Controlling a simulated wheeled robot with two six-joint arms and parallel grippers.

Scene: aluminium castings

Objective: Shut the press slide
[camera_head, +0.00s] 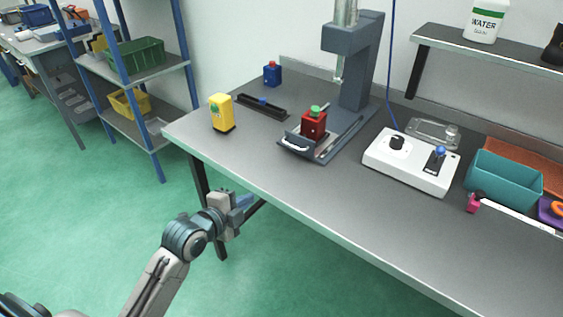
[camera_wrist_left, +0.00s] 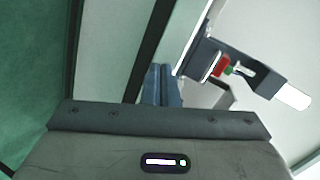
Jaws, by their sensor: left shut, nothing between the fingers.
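The press (camera_head: 362,65) stands at the back of the bench, a dark grey column with a metal ram. Its slide (camera_head: 323,153) is drawn out toward the front, clear of the ram, with a white handle (camera_head: 294,146) at its front end. A red block with a green top (camera_head: 313,125) sits on the slide; it also shows in the left wrist view (camera_wrist_left: 219,67). My left gripper (camera_head: 246,201) is off the front edge of the bench, low and left of the slide, apart from it. Its fingers (camera_wrist_left: 161,84) are together and empty. My right gripper is not in view.
A yellow block (camera_head: 221,113), a blue block (camera_head: 272,74) and a black rail (camera_head: 262,107) stand left of the press. A white control box (camera_head: 410,163) and a teal bin (camera_head: 505,182) are to the right. The bench's front strip (camera_head: 330,215) is clear.

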